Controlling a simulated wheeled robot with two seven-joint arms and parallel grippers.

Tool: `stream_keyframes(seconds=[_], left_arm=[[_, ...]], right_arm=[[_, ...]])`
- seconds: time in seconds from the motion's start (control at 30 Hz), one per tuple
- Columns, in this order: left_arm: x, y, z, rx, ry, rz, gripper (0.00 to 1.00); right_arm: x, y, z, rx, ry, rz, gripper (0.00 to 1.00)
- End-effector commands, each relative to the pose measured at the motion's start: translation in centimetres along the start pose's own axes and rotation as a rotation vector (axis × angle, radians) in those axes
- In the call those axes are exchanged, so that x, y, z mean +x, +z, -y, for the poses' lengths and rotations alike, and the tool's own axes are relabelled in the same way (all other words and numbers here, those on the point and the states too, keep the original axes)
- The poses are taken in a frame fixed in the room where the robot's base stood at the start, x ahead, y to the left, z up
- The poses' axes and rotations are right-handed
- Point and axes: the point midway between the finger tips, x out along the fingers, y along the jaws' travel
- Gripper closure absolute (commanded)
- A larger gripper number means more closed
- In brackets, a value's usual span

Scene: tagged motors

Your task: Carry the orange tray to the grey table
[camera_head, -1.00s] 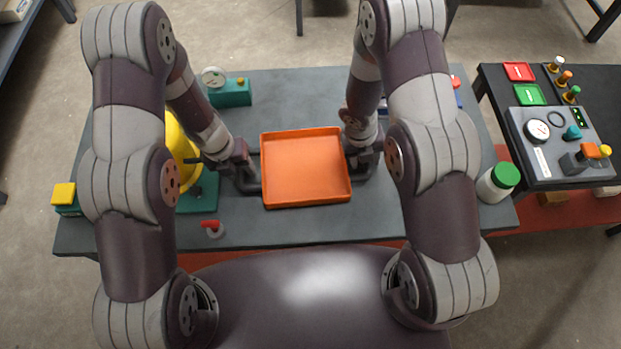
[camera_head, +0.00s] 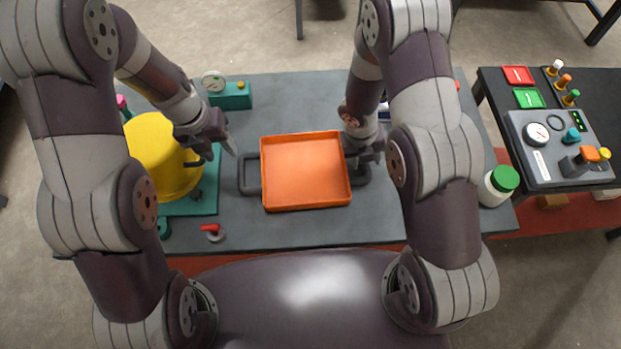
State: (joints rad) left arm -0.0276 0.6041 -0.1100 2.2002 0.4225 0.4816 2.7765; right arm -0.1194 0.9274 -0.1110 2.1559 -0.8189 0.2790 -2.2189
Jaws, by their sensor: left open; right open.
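The orange tray (camera_head: 305,170) lies flat and empty on the grey table (camera_head: 300,228), with a dark handle on its left side (camera_head: 243,174) and one on its right side (camera_head: 363,176). My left gripper (camera_head: 230,145) is open, up and to the left of the tray, apart from its left handle. My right gripper (camera_head: 368,160) is at the tray's right handle and open. Its fingers are partly hidden by the arm, so I cannot tell if they touch the handle.
A yellow domed thing (camera_head: 160,155) on a green base stands left of the tray. A green gauge box (camera_head: 230,95) is behind. A red-handled part (camera_head: 212,231) lies in front. A green-lidded white jar (camera_head: 498,185) stands right. A black table (camera_head: 490,90) with a control panel is farther right.

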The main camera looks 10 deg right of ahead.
Motion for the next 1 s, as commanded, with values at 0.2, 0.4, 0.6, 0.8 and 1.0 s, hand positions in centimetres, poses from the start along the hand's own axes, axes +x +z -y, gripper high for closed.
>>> stream_keyframes(seconds=[0.2,0.4,0.6,0.8,1.0], left_arm=[[0.0,0.0,0.0,0.000,0.000,0.000,0.54],[0.1,0.0,0.0,0.001,0.000,0.001,0.54],[0.1,0.0,0.0,0.001,0.000,0.001,0.54],[0.1,0.0,0.0,0.001,0.000,0.001,0.54],[0.1,0.0,0.0,0.001,0.000,0.001,0.54]], right_arm=[[-5.9,0.1,0.0,0.001,0.002,0.007,0.54],[-9.6,-0.1,0.0,-0.001,0.001,0.003,0.54],[-10.5,-0.1,0.0,-0.001,0.001,0.000,0.54],[-10.5,-0.1,0.0,-0.001,0.001,0.000,0.54],[-10.5,-0.1,0.0,-0.001,0.001,0.001,0.54]])
